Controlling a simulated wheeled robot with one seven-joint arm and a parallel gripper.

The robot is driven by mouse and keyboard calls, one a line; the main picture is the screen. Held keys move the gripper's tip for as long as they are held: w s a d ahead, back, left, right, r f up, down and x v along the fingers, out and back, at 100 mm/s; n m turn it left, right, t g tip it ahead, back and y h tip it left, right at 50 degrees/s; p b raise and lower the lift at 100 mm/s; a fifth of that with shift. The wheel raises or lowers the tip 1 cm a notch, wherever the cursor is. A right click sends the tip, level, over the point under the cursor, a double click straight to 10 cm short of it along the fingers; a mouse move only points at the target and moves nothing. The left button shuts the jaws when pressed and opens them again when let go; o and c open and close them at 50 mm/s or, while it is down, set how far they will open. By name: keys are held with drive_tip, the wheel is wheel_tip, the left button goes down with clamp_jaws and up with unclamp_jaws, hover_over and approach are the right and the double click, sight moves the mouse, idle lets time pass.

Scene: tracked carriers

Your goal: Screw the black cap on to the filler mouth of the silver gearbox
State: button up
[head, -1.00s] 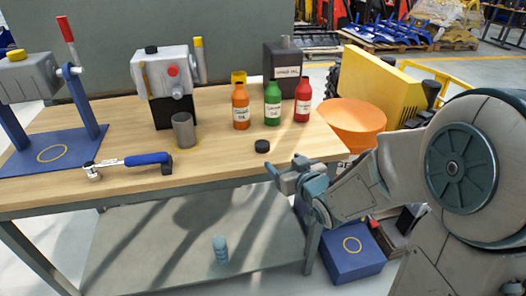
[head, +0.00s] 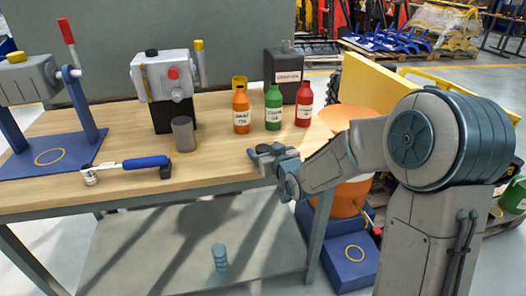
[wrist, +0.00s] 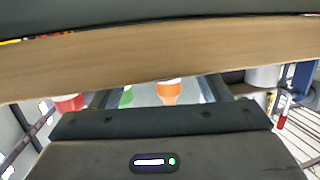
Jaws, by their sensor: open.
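The silver gearbox (head: 165,78) stands upright on a black base at the back of the wooden bench, left of the bottles. A small black piece (head: 151,52) sits on its top; I cannot tell whether that is a mouth or a fitting. My gripper (head: 262,154) is open at the bench's front right, low over the wood. The loose black cap is not distinguishable in the head view; my gripper covers its earlier place. In the wrist view the dark jaws show above and below, with bench wood between them and no cap visible.
Orange (head: 241,110), green (head: 273,108) and red (head: 304,106) bottles stand just behind my gripper, with a dark canister (head: 283,75) behind. A grey unit on a blue stand (head: 50,160) is far left.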

drive_tip(key=shift+x, duration=1.1)
drive_tip(key=c, duration=1)
drive_tip(key=shift+c, duration=0.2)
